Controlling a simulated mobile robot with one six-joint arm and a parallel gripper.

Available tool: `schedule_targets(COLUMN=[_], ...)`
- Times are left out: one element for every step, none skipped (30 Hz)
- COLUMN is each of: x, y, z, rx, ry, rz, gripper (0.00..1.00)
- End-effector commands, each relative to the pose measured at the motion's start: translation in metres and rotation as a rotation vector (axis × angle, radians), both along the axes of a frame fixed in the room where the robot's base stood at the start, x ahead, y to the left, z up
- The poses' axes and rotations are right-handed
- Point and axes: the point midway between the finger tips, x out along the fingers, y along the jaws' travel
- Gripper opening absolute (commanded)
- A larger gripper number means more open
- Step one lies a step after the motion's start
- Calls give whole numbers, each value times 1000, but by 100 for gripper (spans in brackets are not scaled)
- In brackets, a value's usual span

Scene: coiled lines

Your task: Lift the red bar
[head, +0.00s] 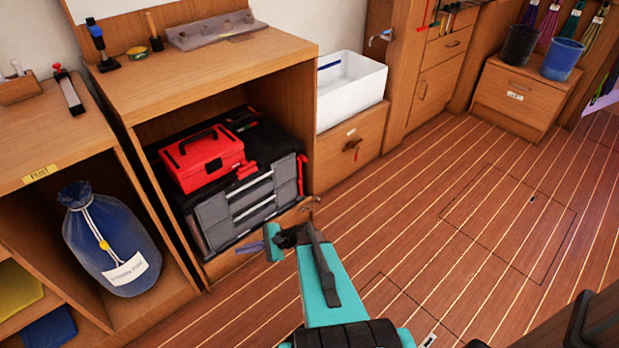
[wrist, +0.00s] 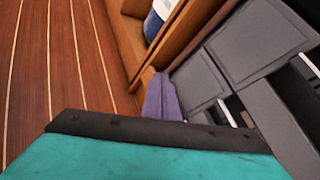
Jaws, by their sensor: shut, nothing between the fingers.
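I cannot tell for certain which thing is the red bar. A thin upright red piece (head: 302,174) stands at the right side of the grey drawer tool chest (head: 245,208) in the open cabinet. A small red piece (head: 247,170) lies on the chest's black top beside the red toolbox (head: 203,158). My gripper (head: 250,247) is low in front of the chest, apart from both red pieces. Its purple fingers are shut and empty. In the wrist view the shut fingers (wrist: 162,98) show beside the grey drawer fronts (wrist: 255,45); no red piece shows there.
A blue sack (head: 112,245) sits in the left compartment. A white bin (head: 350,92) stands right of the cabinet. Blue (head: 561,58) and black (head: 521,44) buckets stand on a box at the back right. The striped wood floor (head: 470,200) is mostly clear.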

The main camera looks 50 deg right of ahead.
Motion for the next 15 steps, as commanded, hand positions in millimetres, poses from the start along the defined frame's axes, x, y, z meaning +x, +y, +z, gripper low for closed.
schedule_targets(x=[8, 12, 17, 20, 22, 24, 25, 26, 26, 25, 23, 20, 17, 14, 8], y=[-26, -39, -58, -73, -87, -108, -123, -139, -160, -176, -193, -215, -231, -248, -269], z=[-10, -8, -7, -6, -4, -2, 0, 2, 4, 5, 7, 9, 11, 13, 16], rx=[41, 67, 103, 129, 156, 192, 220, 247, 283, 311, 337, 375, 401, 429, 463], ry=[-18, -30, -45, -59, -72, -92, -107, -123, -145, -162, -180, -205, -225, -244, -272], rz=[-71, -110, -163, -202, -241, -293, -331, -368, -418, -452, -489, -534, -568, -602, -643], gripper=[0, 0, 0, 0, 0, 0, 0, 0, 0, 0, 0, 0, 0, 0, 0])
